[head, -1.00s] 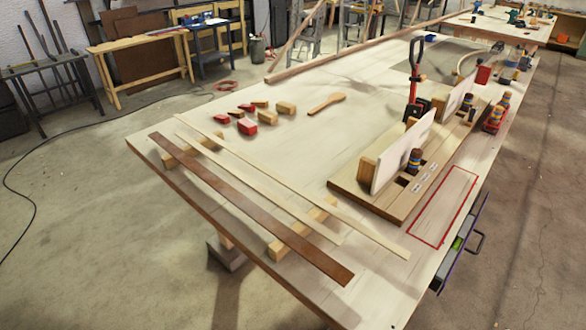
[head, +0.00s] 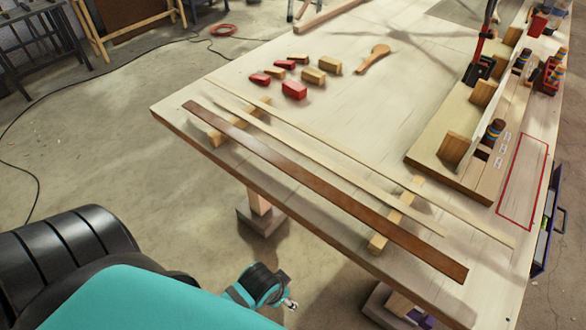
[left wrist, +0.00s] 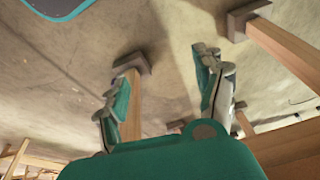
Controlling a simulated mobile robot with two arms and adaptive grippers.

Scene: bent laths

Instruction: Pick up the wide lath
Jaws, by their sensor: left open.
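The wide lath (head: 312,180) is dark brown and lies in the head view across two wooden support blocks, near the table's front left edge. The right block (head: 379,243) shows at its front end, and the left block (head: 253,108) shows behind the lath. Two narrower pale laths lie beside it, a middle one (head: 402,211) and a farther one (head: 440,205). My left gripper (left wrist: 162,92) is open and empty in the left wrist view, over the floor. In the head view my left arm is at the bottom left, away from the table and laths. My right gripper is not visible.
The table edge (head: 215,160) lies between my left arm and the laths. Red and wooden blocks (head: 294,90) and a wooden spoon-like piece (head: 373,58) lie behind the laths. A wooden fixture (head: 460,175) stands at right, beside a red outlined rectangle (head: 523,180). Table legs stand below.

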